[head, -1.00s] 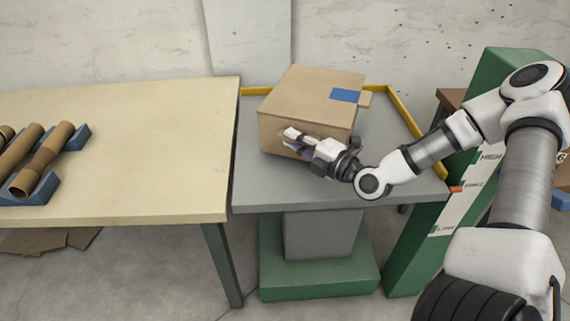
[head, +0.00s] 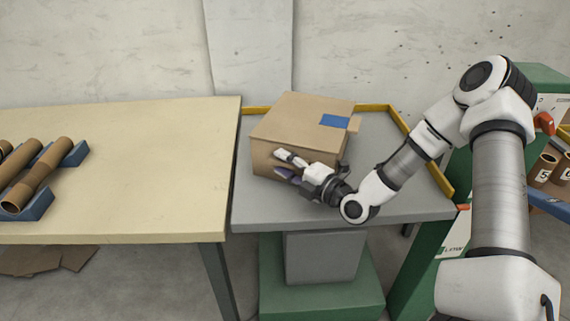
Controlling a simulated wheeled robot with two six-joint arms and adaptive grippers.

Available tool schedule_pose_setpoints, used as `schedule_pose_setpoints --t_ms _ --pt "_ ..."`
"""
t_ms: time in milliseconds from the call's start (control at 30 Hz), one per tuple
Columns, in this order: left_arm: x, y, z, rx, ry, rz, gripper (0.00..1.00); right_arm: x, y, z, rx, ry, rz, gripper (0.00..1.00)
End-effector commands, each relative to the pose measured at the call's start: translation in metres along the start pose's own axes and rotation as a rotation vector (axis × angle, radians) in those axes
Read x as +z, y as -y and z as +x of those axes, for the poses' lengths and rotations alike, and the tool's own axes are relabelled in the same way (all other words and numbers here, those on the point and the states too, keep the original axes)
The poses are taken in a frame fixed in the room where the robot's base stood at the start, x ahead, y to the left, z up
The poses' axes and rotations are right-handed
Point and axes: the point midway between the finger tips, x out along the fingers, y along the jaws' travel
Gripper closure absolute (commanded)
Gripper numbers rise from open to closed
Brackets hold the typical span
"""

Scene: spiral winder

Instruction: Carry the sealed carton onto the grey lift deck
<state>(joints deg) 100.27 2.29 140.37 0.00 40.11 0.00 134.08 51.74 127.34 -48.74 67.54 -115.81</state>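The sealed carton (head: 300,115) is a brown box with a blue patch on its top. It sits on the grey lift deck (head: 400,212), towards the back left, and looks upright. My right gripper (head: 284,167) is at the carton's front face, its two fingers spread apart with nothing seen between them. I cannot tell whether the fingers touch the cardboard. The carton's far side and most of its base edge are hidden. My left gripper is out of view.
A yellow rail (head: 420,152) edges the deck's back and right. A beige table (head: 130,170) stands close on the left, with brown tubes (head: 45,170) in blue cradles. A green post (head: 400,290) with labels stands right. The deck's front right is partly clear.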

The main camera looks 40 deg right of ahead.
Motion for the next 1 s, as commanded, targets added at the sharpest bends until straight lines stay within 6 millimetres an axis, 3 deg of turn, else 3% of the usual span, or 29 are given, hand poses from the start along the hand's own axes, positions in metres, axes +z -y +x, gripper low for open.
schedule_pose_setpoints --t_ms 233,367,567,800,1000 --pt "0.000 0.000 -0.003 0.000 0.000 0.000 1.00 0.000 -0.004 0.000 0.001 0.000 0.000 0.59" --pt "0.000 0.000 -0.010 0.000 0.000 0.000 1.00 0.002 -0.006 -0.012 -0.001 0.004 0.006 0.59" --pt "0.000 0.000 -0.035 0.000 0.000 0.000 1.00 0.002 -0.010 -0.047 0.001 0.007 0.010 0.59" --pt "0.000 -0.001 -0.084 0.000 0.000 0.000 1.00 0.001 -0.014 -0.094 -0.002 0.006 0.007 0.59" --pt "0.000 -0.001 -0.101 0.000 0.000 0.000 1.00 0.000 -0.007 -0.118 -0.002 0.002 0.001 0.59"
